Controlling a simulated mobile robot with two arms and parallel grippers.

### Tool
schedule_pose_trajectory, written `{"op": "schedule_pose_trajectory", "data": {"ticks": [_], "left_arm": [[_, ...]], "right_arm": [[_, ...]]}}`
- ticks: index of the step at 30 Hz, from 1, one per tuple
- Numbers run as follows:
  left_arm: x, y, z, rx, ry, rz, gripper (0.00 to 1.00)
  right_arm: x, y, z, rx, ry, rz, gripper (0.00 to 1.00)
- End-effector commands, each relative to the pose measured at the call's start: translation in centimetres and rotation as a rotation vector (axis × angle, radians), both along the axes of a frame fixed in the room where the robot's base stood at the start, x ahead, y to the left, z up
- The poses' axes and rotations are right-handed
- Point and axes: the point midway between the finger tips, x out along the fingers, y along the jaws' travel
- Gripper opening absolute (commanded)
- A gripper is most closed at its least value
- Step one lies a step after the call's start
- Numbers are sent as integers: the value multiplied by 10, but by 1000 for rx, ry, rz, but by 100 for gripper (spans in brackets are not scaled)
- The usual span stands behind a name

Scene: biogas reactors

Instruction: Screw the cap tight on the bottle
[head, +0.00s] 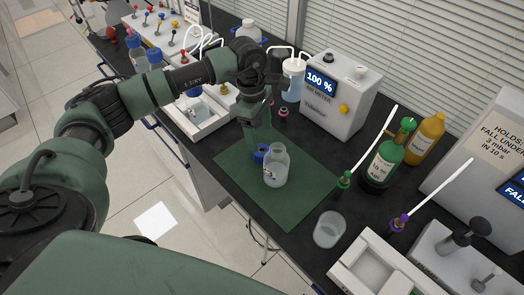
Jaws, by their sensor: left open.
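A clear glass bottle (276,167) stands upright on the green mat (298,204). Its mouth looks uncovered. A blue cap (260,152) is just left of the bottle's neck, at the lower end of my left gripper (259,143). The left gripper points down over the mat and is open. Whether its fingers touch the cap is too small to tell. My right gripper is not in view.
A grey meter box (336,97) reading 100 % stands behind the mat. Green (385,160) and yellow (426,137) bottles stand to the right. A clear beaker (329,229) and a white tray (378,268) sit at front right. The mat's right part is clear.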

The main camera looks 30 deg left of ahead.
Motion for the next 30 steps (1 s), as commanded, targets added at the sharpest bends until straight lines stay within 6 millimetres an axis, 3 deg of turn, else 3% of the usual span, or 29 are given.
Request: {"op": "schedule_pose_trajectory", "data": {"ticks": [6,16,21,25,30], "left_arm": [[-1,-3,-21,0,3,0,73],[-2,-3,-26,1,3,1,73],[-8,-7,-49,1,7,-1,73],[-6,-9,-67,0,4,0,73],[-5,-9,-73,0,1,0,73]], "right_arm": [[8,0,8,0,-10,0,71],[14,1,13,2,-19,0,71],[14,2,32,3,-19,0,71],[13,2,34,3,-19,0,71],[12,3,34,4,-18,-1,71]]}}
